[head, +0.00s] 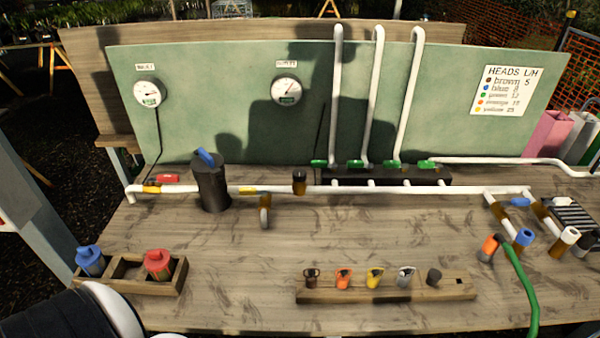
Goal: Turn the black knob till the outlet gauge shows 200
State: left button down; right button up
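Two white round gauges hang on the green board: a left one (148,93) and a right one (287,92). Their small labels are blurred; the right one appears to be the outlet gauge. Its dark needle appears to point up and right; its numbers are too small to read. A brown fitting with a dark, knob-like top (299,176) stands upright on the white pipe, below and right of the right gauge. I cannot tell for sure that this is the black knob. Neither of my grippers is in view; part of my arm shows at the bottom left.
A black canister (211,187) with a blue handle stands left of the fitting. A wooden box (127,268) with blue and red pieces sits front left. A wooden rack (385,291) of coloured heads lies front centre. A green hose (525,285) is at right. The middle tabletop is clear.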

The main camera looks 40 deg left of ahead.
aim_at(299, 174)
jog(key=k+u, duration=0.15)
jog(key=u, duration=1.05)
